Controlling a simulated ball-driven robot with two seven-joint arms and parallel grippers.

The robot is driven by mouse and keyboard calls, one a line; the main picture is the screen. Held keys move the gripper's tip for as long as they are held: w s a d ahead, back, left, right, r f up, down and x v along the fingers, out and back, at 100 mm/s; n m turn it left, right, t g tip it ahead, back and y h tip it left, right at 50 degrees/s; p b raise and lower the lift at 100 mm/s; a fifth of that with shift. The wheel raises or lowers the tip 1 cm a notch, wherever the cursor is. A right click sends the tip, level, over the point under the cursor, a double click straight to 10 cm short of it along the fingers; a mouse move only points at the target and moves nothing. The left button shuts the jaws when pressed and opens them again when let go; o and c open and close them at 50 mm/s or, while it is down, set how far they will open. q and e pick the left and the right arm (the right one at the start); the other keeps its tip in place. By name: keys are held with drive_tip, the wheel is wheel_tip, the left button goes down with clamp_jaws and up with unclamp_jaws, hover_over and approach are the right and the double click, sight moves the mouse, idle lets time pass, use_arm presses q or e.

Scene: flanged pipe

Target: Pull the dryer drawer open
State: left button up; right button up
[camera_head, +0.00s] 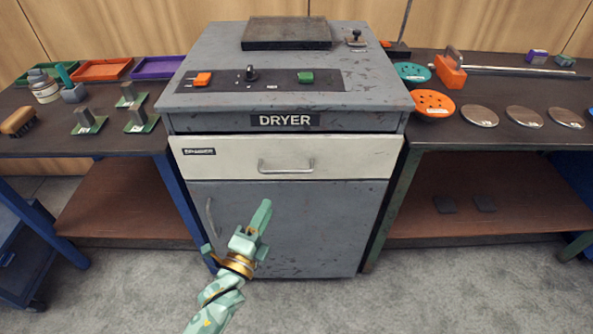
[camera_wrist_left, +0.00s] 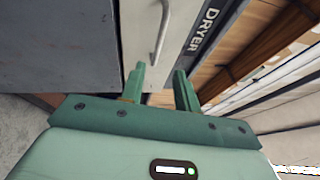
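The grey dryer (camera_head: 285,220) stands in the middle of the head view, with a "DRYER" label below its top. Its cream drawer (camera_head: 350,156) has a horizontal metal handle (camera_head: 286,167) and looks closed. My left gripper (camera_head: 262,212) is below the handle and in front of the lower door, apart from both. In the left wrist view, its two green fingers (camera_wrist_left: 158,88) are spread with nothing between them. The drawer handle (camera_wrist_left: 160,32) shows there beyond the fingertips, toward the top. My right gripper is not in view.
The lower door has its own vertical handle (camera_head: 211,218) at left. Benches flank the dryer: orange and purple trays (camera_head: 103,69) and small parts at left, discs (camera_head: 433,103) and a rod (camera_head: 520,71) at right. The floor in front (camera_head: 320,305) is clear.

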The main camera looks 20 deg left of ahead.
sight(286, 172)
use_arm(q)
drive_tip(key=b+x, duration=0.2)
drive_tip(key=x, duration=1)
drive_tip(key=shift+w+b, duration=0.3)
drive_tip(key=shift+w, duration=0.05)
drive_tip(key=shift+f, duration=0.1)
clamp_jaws()
